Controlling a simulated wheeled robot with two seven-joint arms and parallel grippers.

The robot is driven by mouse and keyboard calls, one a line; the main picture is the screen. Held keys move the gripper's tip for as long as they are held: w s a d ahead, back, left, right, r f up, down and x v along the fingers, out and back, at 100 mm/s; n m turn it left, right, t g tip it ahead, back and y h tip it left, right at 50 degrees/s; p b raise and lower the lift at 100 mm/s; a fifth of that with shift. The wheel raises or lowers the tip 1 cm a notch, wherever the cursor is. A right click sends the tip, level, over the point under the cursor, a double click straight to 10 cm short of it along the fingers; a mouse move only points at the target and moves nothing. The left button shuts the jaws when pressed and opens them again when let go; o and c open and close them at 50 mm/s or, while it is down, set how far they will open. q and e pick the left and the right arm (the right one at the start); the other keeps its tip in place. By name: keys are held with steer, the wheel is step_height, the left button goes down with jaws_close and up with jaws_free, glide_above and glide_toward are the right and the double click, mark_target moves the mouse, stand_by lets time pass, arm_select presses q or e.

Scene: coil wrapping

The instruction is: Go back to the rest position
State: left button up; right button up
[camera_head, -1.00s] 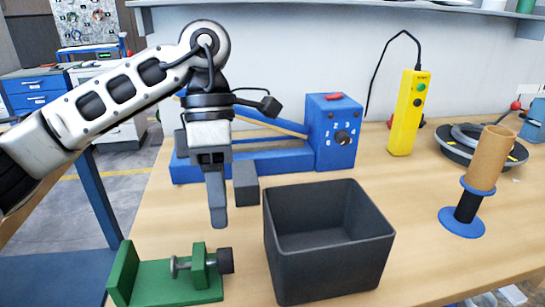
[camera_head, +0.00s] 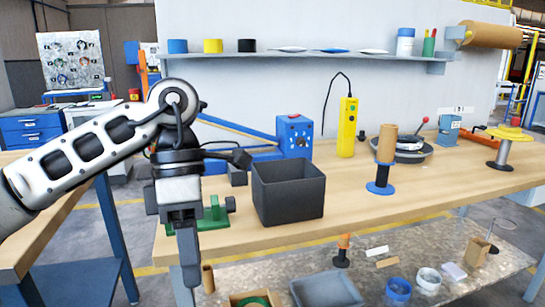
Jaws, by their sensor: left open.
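My left gripper (camera_head: 186,252) hangs pointing down at the left, in front of the workbench (camera_head: 360,205) edge. It is open and nothing shows between its fingers. Behind it, partly hidden, is the green fixture (camera_head: 213,215) on the bench. A black open bin (camera_head: 288,192) stands just right of that fixture, apart from the gripper. The blue machine (camera_head: 294,136) with its long arm stands at the back, partly behind my left arm. My right gripper is not in view.
A yellow control box (camera_head: 347,127), a brown roll on a blue spool stand (camera_head: 385,150) and a black round device (camera_head: 410,151) stand on the bench. A lower shelf (camera_head: 440,252) holds a grey tray (camera_head: 328,290) and several small parts. The bench front is clear.

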arm_select(q)
steer(key=s+d+r+n+g+h+p, duration=0.1)
steer(key=s+d+r+n+g+h, duration=0.2)
steer(key=d+h, duration=0.5)
steer(key=s+d+n+g+h+p, duration=0.1)
steer(key=s+d+g+h+p, duration=0.15)
steer(key=s+d+h, duration=0.4)
steer(key=w+a+f+n+t+h+p, duration=0.15)
steer(key=w+n+t, duration=0.45)
steer(key=n+t, duration=0.7)
steer(key=w+a+f+n+t+h, duration=0.1)
steer(key=w+a+n+t+h, duration=0.3)
steer(key=n+t, duration=0.85)
steer(key=w+a+f+n+t+y+p, duration=0.15)
steer(key=a+f+n+y, duration=0.35)
steer(key=f+n+y, duration=0.65)
steer(key=s+a+f+n+g+y, duration=0.3)
steer(key=s+f+n, duration=0.1)
steer(key=f, duration=0.3)
steer(key=s+a+f+n+g+y, duration=0.3)
steer(key=s+a+f+g, duration=0.1)
steer(key=s+f, duration=0.3)
steer(key=shift+s+a+f+n+p, duration=0.15)
steer(key=shift+s+f+n+p, duration=0.15)
steer(key=shift+n, duration=0.1)
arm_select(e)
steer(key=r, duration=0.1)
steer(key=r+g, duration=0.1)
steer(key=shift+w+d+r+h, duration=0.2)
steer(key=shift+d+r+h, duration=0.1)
